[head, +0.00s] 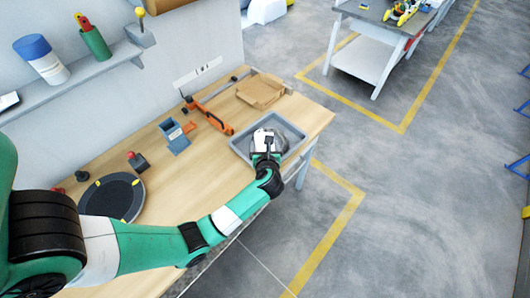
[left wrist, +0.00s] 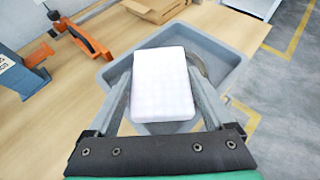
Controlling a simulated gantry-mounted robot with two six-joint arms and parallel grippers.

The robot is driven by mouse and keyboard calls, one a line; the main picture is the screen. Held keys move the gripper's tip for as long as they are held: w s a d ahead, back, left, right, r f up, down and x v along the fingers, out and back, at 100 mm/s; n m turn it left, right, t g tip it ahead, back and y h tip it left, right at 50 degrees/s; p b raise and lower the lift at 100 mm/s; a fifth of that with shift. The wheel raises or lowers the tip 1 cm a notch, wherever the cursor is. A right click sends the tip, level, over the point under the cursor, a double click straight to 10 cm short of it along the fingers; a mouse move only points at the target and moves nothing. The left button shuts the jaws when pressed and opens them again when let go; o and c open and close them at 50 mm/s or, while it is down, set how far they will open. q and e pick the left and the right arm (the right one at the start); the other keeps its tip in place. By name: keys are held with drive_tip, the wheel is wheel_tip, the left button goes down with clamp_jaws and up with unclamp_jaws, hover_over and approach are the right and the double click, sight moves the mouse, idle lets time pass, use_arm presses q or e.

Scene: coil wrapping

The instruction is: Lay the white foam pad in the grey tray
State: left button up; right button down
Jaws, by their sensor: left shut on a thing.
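The white foam pad (left wrist: 164,85) is between the fingers of my left gripper (head: 266,147), which is shut on it. The pad is over the grey tray (head: 293,130), and the tray's rim and floor (left wrist: 222,62) show around it in the left wrist view. In the head view the gripper covers much of the pad. I cannot tell whether the pad touches the tray floor. A curved grey-brown edge (left wrist: 199,66) shows just behind the pad, mostly hidden. My right gripper is not in view.
A cardboard box (head: 262,91) lies behind the tray. An orange tool (head: 212,119) and a blue holder (head: 174,137) stand left of it on the wooden table (head: 203,170). A dark round disc (head: 112,197) is nearer at the left. The tabletop between is clear.

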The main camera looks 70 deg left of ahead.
use_arm(q)
drive_tip(key=shift+w+a+f, duration=0.35)
drive_tip(key=shift+a+f, duration=0.35)
drive_tip(key=shift+f, duration=0.15)
drive_tip(key=shift+a+f+b, duration=0.15)
drive_tip(key=shift+f+b, duration=0.15)
drive_tip(key=shift+b, duration=0.05)
drive_tip(key=shift+f+b, duration=0.6)
drive_tip(key=shift+f, duration=0.9)
drive_tip(key=shift+f, duration=0.1)
drive_tip(key=shift+f+b, duration=0.4)
drive_tip(key=shift+f, duration=0.15)
